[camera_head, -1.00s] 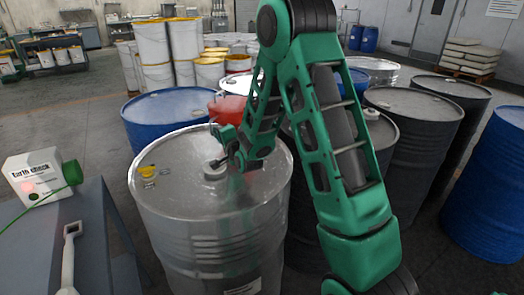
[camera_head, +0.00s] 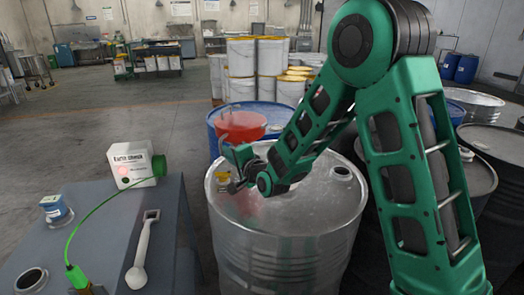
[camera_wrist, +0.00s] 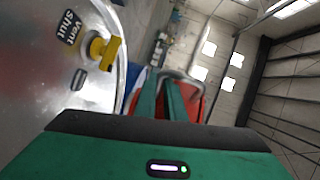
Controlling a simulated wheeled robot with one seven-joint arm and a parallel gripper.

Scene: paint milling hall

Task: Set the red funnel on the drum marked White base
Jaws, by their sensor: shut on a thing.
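The red funnel (camera_head: 241,125) is a wide translucent red cone, held at the far side of my gripper (camera_head: 236,168). In the wrist view my gripper's fingers (camera_wrist: 165,98) are shut, with the red funnel (camera_wrist: 193,98) and its grey rim or handle right behind them. Funnel and gripper are above the far left edge of a bare silver drum (camera_head: 285,225), close to its yellow vent cap (camera_head: 222,174). A small bung (camera_head: 342,171) is at the right of that lid. No "White base" marking is readable. The funnel's lower end is hidden.
A blue drum (camera_head: 215,140) stands behind the silver drum. A grey table (camera_head: 110,225) at left holds an "Earth check" box (camera_head: 133,165) with a green cable, a white tool (camera_head: 143,250) and a small jar (camera_head: 56,209). A "Vent shut" tag (camera_wrist: 68,28) lies beside the yellow cap.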

